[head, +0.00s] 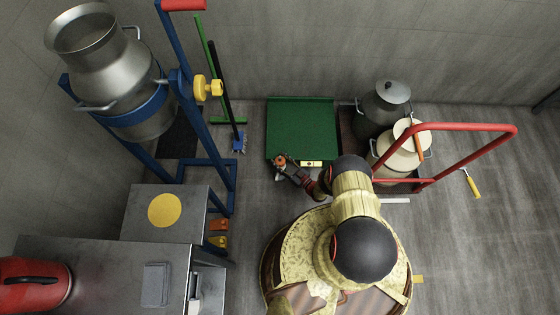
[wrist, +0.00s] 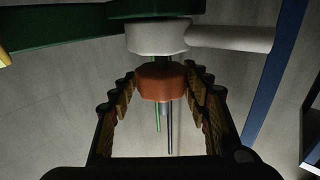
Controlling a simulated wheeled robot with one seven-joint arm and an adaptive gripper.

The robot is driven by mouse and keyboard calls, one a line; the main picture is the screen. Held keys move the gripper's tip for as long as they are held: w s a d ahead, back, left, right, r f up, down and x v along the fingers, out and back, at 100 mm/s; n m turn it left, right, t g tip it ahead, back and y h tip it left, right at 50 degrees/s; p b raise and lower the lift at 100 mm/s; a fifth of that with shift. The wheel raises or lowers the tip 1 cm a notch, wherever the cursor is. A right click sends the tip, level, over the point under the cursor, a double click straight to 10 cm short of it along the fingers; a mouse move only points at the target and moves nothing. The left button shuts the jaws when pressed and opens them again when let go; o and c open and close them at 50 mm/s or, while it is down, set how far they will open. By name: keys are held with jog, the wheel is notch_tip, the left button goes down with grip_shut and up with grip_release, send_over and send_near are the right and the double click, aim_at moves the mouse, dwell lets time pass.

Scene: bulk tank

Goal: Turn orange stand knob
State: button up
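The orange stand knob (wrist: 161,82) is a faceted block below a pale hub (wrist: 158,37) with a pale arm reaching right in the wrist view. My gripper (wrist: 160,78) is open, with one finger on each side of the knob. A gap shows at the left finger; the right fingertip is very close, and I cannot tell whether it touches. In the head view my gripper (head: 280,161) is at the near left edge of the green stand top (head: 300,120).
A small yellow level (head: 311,163) is at the green top's near edge. A red-handled cart (head: 448,127) with cans stands right. A blue frame (head: 220,180) holds a large metal can (head: 120,75) at left, with a yellow knob (head: 208,88). Open floor lies at far right.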

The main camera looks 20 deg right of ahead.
jog(key=shift+o, duration=1.1)
jog(key=shift+s, duration=0.1)
jog(key=v, duration=0.7)
jog(key=shift+s, duration=0.2)
jog(key=shift+d, duration=0.1)
